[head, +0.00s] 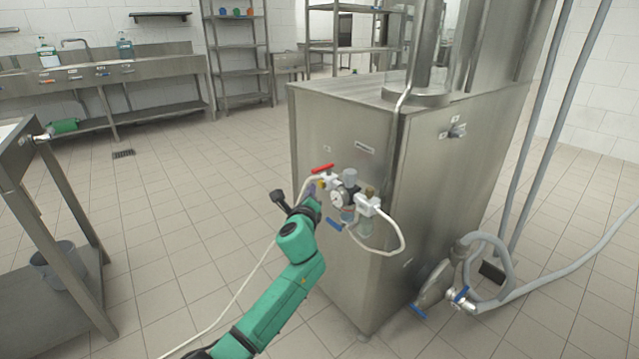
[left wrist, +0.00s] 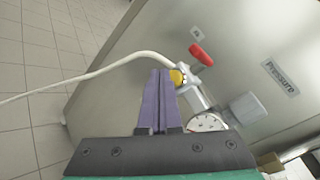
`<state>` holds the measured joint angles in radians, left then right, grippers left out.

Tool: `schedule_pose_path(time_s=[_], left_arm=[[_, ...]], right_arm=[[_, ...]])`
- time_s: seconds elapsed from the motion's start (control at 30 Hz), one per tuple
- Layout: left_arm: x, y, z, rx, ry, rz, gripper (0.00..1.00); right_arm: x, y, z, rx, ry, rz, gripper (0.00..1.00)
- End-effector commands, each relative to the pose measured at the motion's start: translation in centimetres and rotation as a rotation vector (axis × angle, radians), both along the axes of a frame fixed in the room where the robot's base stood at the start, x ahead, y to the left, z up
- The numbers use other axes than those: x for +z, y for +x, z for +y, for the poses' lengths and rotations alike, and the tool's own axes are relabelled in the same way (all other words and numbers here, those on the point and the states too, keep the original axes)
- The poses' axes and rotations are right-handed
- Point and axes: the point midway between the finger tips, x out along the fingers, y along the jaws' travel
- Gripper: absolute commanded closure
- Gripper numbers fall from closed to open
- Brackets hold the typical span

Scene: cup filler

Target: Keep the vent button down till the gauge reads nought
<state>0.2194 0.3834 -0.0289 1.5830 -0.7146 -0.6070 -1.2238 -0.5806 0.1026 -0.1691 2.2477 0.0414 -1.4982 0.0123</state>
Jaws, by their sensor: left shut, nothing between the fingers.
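The pressure gauge (head: 337,199) is a round white dial on the steel cabinet's front, and it also shows partly in the left wrist view (left wrist: 205,123). Its reading is too small to tell. A round yellow part (left wrist: 178,77), which looks like the vent button, sits on the fitting under the red lever. My left gripper (head: 312,191) is at the left end of this fitting. In the left wrist view its purple fingers (left wrist: 160,73) are shut together with nothing between them. Their tips overlap the yellow part's left edge; I cannot tell whether they touch or press it. My right gripper is not in view.
A red lever (head: 323,168) is above the fitting. A white hose (head: 240,287) runs from it to the floor, and another loops on the right. The steel cabinet (head: 455,190) stands close ahead. A steel table (head: 60,190) is at left; tiled floor between is clear.

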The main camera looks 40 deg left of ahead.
Motion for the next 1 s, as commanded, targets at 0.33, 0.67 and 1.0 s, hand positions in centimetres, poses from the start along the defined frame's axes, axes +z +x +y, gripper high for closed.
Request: schedule_pose_path(time_s=[0.33, 0.67, 1.0], left_arm=[[0.1, -0.4, 0.1, 0.001, 0.0, 0.001, 1.0], [0.1, -3.6, 1.1, 0.001, -0.001, 0.001, 1.0], [0.0, -4.9, 1.5, 0.0, -0.001, 0.0, 1.0]], right_arm=[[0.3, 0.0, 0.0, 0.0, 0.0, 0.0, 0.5], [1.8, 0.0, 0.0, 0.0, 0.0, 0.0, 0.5], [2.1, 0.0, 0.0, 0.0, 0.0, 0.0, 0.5]])
